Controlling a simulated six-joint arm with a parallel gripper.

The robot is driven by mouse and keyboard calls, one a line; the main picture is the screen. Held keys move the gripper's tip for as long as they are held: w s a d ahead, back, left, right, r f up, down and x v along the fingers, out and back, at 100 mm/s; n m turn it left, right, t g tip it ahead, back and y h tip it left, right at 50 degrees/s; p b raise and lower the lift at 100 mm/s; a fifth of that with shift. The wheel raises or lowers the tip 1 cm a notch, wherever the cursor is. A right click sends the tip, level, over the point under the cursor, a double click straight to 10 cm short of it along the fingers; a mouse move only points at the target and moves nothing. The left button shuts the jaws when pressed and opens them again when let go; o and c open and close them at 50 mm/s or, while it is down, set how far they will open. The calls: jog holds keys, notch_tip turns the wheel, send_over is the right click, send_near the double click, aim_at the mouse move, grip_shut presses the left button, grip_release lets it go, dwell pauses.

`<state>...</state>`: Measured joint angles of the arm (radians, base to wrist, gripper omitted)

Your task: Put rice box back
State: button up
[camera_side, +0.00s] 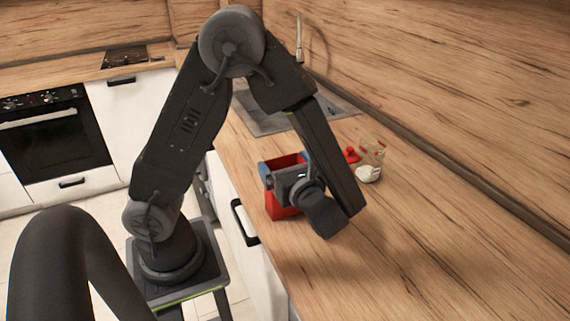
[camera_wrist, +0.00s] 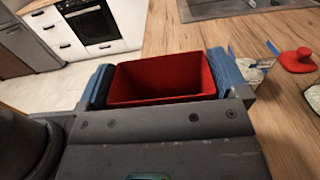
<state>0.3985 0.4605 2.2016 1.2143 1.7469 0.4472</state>
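An open-topped red box, which I take as the rice box (camera_side: 277,204), is at the front edge of the wooden counter in the side view. It also shows in the wrist view (camera_wrist: 160,72), where its visible inside looks empty. My gripper (camera_wrist: 160,84) has a blue-padded finger against each side of the box, with no clear gap. In the side view my gripper (camera_side: 284,174) and wrist hide part of the box. I cannot tell whether its base touches the counter.
A glass jar (camera_side: 370,171) with white contents stands right of the box, near a small red lid-like piece (camera_side: 351,154). A sink (camera_side: 270,122) lies behind. An oven (camera_side: 55,135) is at the left. The counter's near right part (camera_side: 450,270) is clear.

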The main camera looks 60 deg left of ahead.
jog(key=shift+o, duration=0.5)
jog(key=shift+r, duration=0.1)
jog(key=shift+d, duration=0.25)
jog(key=d, duration=1.1)
jog(key=s+a+r+n+g+h, duration=0.25)
jog(key=s+a+n+h, duration=0.2)
jog(key=n+h, duration=0.45)
notch_tip(320, 180, up, 6)
jog(key=s+d+n+t+h, duration=0.2)
jog(key=n+t+h, duration=0.6)
jog(key=n+h, duration=0.1)
jog(key=shift+r, duration=0.15)
